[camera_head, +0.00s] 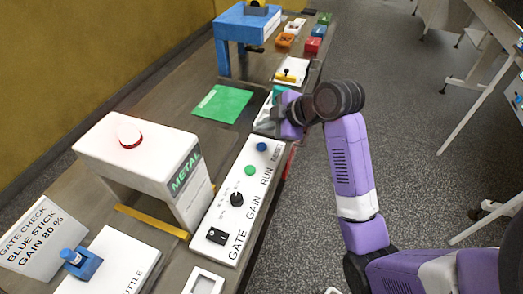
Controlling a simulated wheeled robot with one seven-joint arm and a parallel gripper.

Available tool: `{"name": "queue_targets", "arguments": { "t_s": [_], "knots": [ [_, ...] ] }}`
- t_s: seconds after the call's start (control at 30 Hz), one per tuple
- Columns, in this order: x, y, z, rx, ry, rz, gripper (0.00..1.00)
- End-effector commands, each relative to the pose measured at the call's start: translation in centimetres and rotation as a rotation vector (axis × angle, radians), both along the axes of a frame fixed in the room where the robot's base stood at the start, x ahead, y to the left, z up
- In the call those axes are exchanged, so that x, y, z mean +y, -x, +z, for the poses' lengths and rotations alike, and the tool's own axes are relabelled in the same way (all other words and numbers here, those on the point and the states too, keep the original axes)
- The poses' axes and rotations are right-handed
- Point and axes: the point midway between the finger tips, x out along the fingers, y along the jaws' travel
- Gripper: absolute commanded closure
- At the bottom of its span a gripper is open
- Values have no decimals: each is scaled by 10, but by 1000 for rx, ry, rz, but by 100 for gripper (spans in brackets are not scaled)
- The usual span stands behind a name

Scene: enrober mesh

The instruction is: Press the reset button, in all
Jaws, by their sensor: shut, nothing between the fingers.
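A white control panel (222,222) lies along the bench and carries several controls. A black rocker switch (217,236) is marked GATE and a black knob (237,199) is marked GAIN. A green button (250,170) sits near the word RUN. A blue button (262,146) sits at the panel's far end; the small mark beside it is too small to read, and I see no legible reset label. My gripper (264,124) is shut and empty, just beyond the blue button in the picture. Whether it touches the panel or a white object behind it I cannot tell.
A white METAL gate (139,160) with a red dome (128,135) stands left of the panel. A blue tool (82,263) rests on a white box in front. A green mat (222,103), a blue stand (245,24) and coloured trays lie farther back.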

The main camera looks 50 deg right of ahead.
Motion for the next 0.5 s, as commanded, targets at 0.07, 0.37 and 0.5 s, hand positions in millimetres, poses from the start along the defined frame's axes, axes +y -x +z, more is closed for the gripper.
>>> {"name": "queue_targets", "arguments": {
  "t_s": [0.07, 0.37, 0.5],
  "knots": [
    [0, 0, -18, 0, -1, -1, 100],
    [0, 0, -42, 1, 0, 1, 100],
    [0, 0, -42, 1, 0, 1, 100]
  ]
}}
